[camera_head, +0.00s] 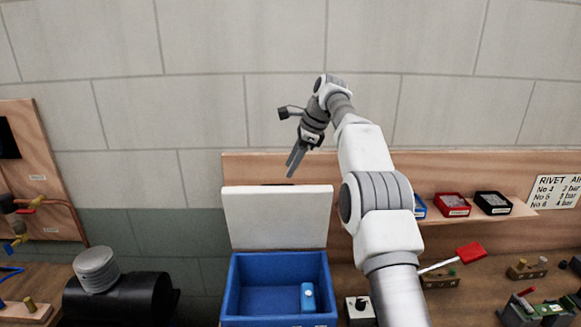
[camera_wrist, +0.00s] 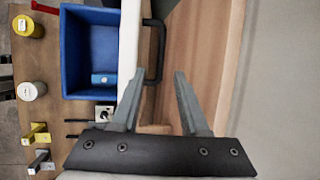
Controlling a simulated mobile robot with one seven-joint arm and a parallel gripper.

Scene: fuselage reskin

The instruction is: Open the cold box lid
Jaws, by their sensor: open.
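The cold box (camera_head: 232,291) is a blue open-topped bin on the bench. Its white lid (camera_head: 278,218) stands upright at the back edge, so the box is open. A small blue item (camera_head: 307,297) lies inside at the front right. In the wrist view the blue box (camera_wrist: 74,52) appears turned sideways, with the white lid (camera_wrist: 130,40) seen edge-on and a dark handle (camera_wrist: 157,50) on the lid's outer face. My gripper (camera_head: 293,163) is above and behind the lid. In the wrist view my open, empty fingers (camera_wrist: 152,78) are near the handle, apart from it.
A wooden backboard (camera_head: 450,170) runs behind the lid. Small red (camera_head: 452,204) and black (camera_head: 492,203) bins sit on its shelf at right. A black cylinder (camera_head: 115,297) lies left of the box. A red-headed tool (camera_head: 470,253) lies to the right.

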